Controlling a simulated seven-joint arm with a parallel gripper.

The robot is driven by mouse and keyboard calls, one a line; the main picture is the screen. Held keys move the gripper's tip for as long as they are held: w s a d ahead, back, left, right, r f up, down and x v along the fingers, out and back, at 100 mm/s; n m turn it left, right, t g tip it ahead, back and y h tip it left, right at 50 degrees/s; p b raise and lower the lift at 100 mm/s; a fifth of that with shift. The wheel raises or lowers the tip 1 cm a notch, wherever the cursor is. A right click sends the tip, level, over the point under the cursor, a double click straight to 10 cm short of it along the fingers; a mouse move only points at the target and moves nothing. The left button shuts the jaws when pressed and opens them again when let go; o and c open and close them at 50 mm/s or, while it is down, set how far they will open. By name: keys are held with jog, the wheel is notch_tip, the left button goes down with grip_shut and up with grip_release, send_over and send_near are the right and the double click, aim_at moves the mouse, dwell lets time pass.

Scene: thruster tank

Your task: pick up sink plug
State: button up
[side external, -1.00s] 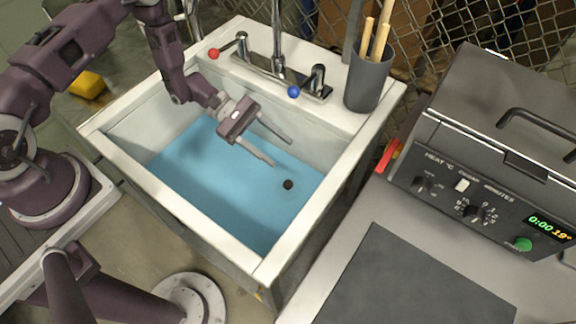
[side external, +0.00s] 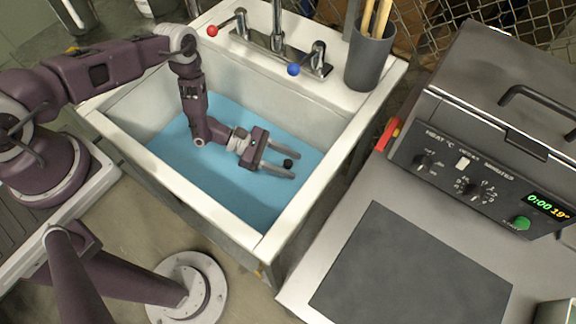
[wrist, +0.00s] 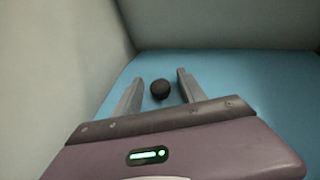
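The sink plug (side external: 288,163) is a small black round piece on the blue floor of the sink (side external: 231,231). It also shows in the wrist view (wrist: 160,89), between the two fingertips near their far ends. My gripper (side external: 294,166) is open, low inside the sink, with one finger on either side of the plug. In the wrist view my gripper (wrist: 159,80) shows a gap between each finger and the plug. I cannot tell how high the fingers are above the sink floor.
The sink's pale walls rise around my gripper. The faucet (side external: 277,30) with red and blue handles stands at the back rim. A grey cup of utensils (side external: 369,62) is on the back right rim. A heater unit (side external: 490,150) stands to the right.

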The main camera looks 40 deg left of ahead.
grip_shut()
